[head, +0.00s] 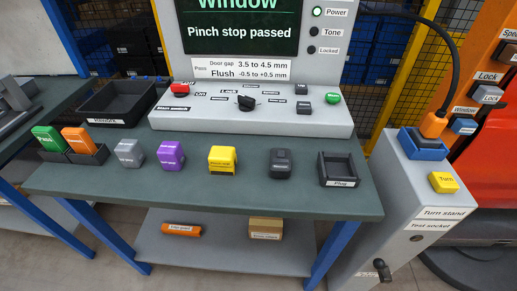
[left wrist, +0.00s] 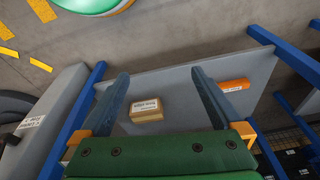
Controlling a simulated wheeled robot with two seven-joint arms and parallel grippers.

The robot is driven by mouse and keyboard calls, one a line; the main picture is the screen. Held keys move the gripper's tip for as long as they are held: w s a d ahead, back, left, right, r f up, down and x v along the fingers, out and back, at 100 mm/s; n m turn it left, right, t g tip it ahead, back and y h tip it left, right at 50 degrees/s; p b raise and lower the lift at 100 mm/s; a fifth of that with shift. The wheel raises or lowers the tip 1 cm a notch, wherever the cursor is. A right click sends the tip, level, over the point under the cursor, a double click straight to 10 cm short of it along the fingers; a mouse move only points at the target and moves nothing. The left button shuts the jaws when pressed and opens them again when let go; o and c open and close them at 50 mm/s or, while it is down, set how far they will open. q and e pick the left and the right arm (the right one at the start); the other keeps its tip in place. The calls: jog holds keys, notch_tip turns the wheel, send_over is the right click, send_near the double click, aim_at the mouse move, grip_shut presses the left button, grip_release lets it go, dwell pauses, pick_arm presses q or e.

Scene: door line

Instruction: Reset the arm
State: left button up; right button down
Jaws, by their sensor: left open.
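My left gripper (left wrist: 160,76) shows in the left wrist view, with its two blue-grey fingers spread wide apart. Nothing is held between them. Beyond the fingers lie the lower shelf (left wrist: 180,85) of the bench, a cardboard box (left wrist: 147,110) and an orange cylinder (left wrist: 233,86), all apart from the fingers. Neither of my grippers shows in the head view. My right gripper is in no view.
The bench (head: 310,198) carries green (head: 48,138), orange (head: 77,140), grey (head: 129,153), purple (head: 171,155), yellow (head: 222,159) and dark (head: 280,163) blocks. A control panel (head: 250,121) stands behind. The turn stand (head: 405,195) is at right. The bench's front strip is clear.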

pick_arm(q)
jog(key=s+a+f+g+b, duration=0.1)
jog(key=s+f+b, duration=0.45)
jog(key=f, duration=0.65)
jog(key=s+a+f+b, duration=0.1)
jog(key=s+f+b, duration=0.5)
jog(key=f, duration=0.6)
pick_arm(e)
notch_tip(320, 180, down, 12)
jog(key=p, duration=0.1)
pick_arm(q)
notch_tip(320, 180, up, 16)
jog(key=s+p, duration=0.1)
jog(key=p, duration=1.5)
jog(key=shift+s+r+p, duration=0.25)
jog(key=shift+p, duration=0.05)
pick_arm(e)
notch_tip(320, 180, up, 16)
pick_arm(q)
jog(key=shift+a, duration=0.1)
